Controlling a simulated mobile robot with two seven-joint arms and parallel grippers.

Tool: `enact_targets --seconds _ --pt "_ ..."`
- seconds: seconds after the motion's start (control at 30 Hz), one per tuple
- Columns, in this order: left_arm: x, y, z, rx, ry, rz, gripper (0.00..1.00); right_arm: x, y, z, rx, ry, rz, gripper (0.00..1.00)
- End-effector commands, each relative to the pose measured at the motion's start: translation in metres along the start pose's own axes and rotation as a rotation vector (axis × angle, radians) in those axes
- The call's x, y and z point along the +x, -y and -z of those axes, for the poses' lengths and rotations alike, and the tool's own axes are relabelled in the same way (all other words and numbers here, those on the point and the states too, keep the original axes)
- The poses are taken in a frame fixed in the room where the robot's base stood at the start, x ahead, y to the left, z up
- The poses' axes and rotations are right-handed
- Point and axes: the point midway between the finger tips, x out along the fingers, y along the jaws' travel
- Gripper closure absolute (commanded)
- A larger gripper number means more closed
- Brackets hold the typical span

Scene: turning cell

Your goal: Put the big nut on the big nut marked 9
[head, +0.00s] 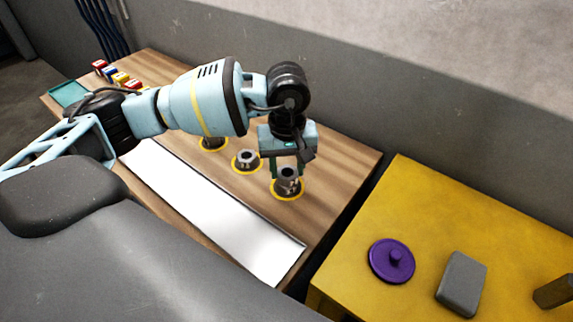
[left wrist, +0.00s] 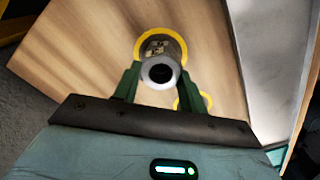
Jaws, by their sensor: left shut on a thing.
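My left gripper (head: 288,172) is shut on a grey round nut (left wrist: 147,77) with a dark hole, seen between the fingers in the left wrist view. In the head view the held nut (head: 289,171) is upright over the right-hand yellow ring (head: 274,194). Another metal piece with markings (head: 287,188) stands inside that ring, directly below; its markings also show in the left wrist view (left wrist: 157,46). I cannot read the number, nor tell whether the two touch. My right gripper is not in view.
A smaller grey nut (head: 246,157) and another piece (head: 213,143) stand on yellow rings to the left. A white strip (head: 215,215) runs along the wooden bench. Coloured blocks (head: 120,77) and a green tray (head: 68,94) are at the far left. A yellow table (head: 400,205) holds a purple lid (head: 390,262) and grey block (head: 462,283).

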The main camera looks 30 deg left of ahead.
Motion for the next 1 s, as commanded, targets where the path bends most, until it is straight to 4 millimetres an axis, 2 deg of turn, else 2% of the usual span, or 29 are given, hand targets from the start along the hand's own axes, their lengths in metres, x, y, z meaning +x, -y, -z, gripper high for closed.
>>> enact_targets --seconds 0.23,0.27,0.4,0.73,0.87,1.0 --pt "0.005 0.000 0.000 0.000 0.001 0.001 0.87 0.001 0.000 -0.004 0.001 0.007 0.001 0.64" --pt "0.004 0.000 0.000 0.000 0.001 0.001 0.55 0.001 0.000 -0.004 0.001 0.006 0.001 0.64" --pt "0.004 0.000 0.000 -0.001 0.000 0.001 0.37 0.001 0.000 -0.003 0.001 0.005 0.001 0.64" --pt "0.000 0.000 0.000 -0.001 -0.001 0.000 0.37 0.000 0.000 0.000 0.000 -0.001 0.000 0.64" --pt "-0.011 0.000 0.000 0.000 -0.001 0.000 0.37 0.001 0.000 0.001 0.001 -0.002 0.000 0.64" --pt "-0.036 -0.001 0.001 0.000 -0.003 -0.003 0.37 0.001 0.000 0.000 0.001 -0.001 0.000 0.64"
